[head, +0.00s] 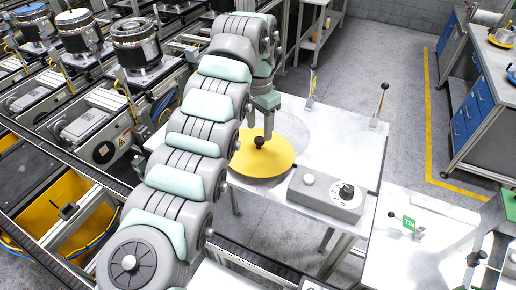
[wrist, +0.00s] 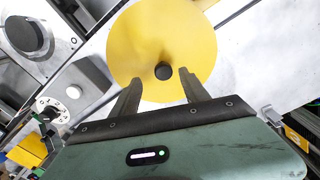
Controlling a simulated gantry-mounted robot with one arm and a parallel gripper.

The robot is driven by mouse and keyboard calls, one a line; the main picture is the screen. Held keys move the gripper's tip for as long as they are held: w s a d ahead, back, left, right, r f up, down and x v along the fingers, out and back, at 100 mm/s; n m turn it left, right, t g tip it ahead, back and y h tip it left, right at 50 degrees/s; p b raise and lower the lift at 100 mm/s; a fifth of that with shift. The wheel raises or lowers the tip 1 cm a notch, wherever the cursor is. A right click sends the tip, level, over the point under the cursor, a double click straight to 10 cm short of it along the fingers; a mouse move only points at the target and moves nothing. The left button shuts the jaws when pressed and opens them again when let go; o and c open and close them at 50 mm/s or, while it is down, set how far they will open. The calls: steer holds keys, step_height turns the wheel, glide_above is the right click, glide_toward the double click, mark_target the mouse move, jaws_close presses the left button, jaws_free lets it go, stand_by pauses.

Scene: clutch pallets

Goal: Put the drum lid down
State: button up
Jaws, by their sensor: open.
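The drum lid is a yellow disc with a black knob at its centre. In the head view the lid (head: 276,163) lies on or just over the round grey area of a white table; I cannot tell if it is fully flat. My gripper (head: 268,136) is over the lid beside the knob, pointing down. In the wrist view the lid (wrist: 190,40) fills the upper middle. My gripper (wrist: 160,77) is open there, with the knob between or just beyond its fingertips and a gap on each side. My arm hides the lid's left surroundings in the head view.
A grey control box (head: 325,195) with a dial stands on the white table (head: 350,140) in front of the lid. Upright levers (head: 379,105) stand at the table's back right. Conveyors with drum units (head: 136,45) fill the left. Blue cabinets (head: 470,110) stand far right.

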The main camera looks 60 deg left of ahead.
mark_target(259, 139)
steer(key=shift+a+f+p, duration=0.2)
steer(key=shift+f+p, duration=0.85)
steer(key=shift+f, duration=2.1)
steer(key=shift+c, duration=0.4)
jaws_close()
steer(key=shift+r, duration=0.1)
